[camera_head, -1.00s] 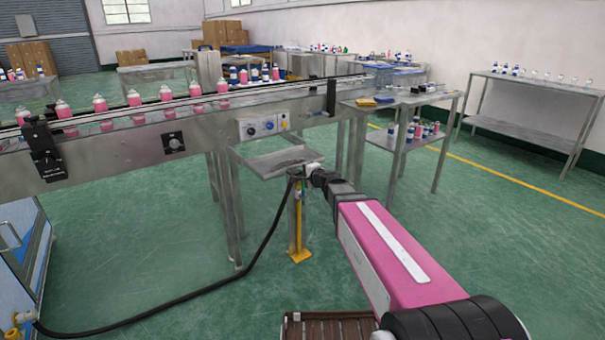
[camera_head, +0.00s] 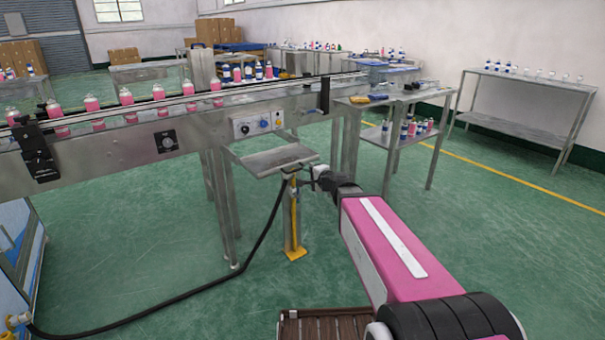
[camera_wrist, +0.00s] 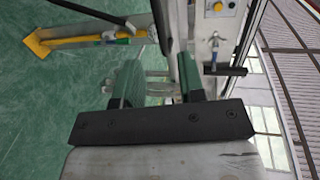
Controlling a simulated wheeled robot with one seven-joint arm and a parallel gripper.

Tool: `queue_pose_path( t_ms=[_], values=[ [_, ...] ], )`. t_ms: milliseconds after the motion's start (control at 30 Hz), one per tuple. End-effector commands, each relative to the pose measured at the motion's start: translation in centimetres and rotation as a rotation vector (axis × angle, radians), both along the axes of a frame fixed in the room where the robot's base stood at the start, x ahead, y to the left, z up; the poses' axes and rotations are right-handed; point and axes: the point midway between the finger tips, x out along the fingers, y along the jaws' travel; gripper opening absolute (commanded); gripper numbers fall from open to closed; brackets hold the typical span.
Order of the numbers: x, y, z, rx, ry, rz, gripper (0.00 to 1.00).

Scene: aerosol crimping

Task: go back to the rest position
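My gripper (camera_head: 312,180) is at the end of my arm, in front of the small steel shelf (camera_head: 272,162) below the conveyor in the head view. It looks small and dark there. In the wrist view, the two green-tinted fingers of my gripper (camera_wrist: 157,75) stand apart beyond a black bar. I see nothing held between them, only pale bars in the background.
The conveyor (camera_head: 190,130) carries several pink bottles (camera_head: 126,97). A yellow-based post (camera_head: 294,225) stands close below my gripper. A black hose (camera_head: 258,245) runs over the floor. A two-tier table (camera_head: 425,150) stands right. Green floor at right (camera_head: 500,240) is clear.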

Motion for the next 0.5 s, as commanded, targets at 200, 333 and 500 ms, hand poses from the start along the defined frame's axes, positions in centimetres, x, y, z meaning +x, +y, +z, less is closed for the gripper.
queue_pose_path(
  t_ms=[200, 333, 500],
  values=[
    [-2.5, -1.6, 0.6, 0.0, 0.0, 0.0, 0.36],
    [-2.6, -1.8, 0.7, 0.0, 0.0, 0.0, 0.36],
    [-2.6, -1.7, 0.6, 0.0, 0.0, 0.0, 0.36]
  ],
)
